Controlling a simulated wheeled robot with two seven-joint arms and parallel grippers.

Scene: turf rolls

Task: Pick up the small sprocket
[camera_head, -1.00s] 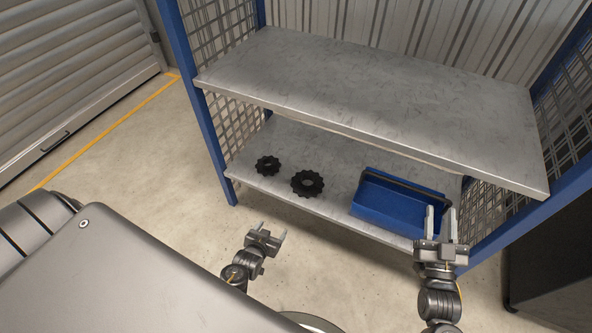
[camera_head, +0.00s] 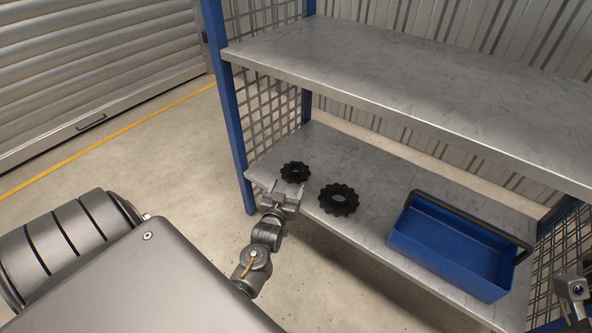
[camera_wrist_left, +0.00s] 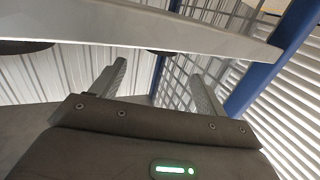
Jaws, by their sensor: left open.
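The small sprocket (camera_head: 295,172), black and toothed with a centre hole, lies flat on the lower shelf (camera_head: 375,238) near its left end. A larger black sprocket (camera_head: 338,199) lies to its right. My left gripper (camera_head: 286,188) is open and empty at the shelf's front edge, just in front of the small sprocket. In the left wrist view, the open fingers (camera_wrist_left: 158,72) point toward the shelf, and the small sprocket (camera_wrist_left: 165,52) shows only as a thin dark sliver beyond the edge. My right gripper (camera_head: 575,290) is partly cut off at the right edge.
A blue open tote (camera_head: 450,255) with a dark handle stands on the lower shelf, to the right. The upper shelf (camera_head: 420,85) overhangs it. A blue post (camera_head: 228,110) and mesh side panel (camera_head: 270,115) bound the left end. The floor in front is clear.

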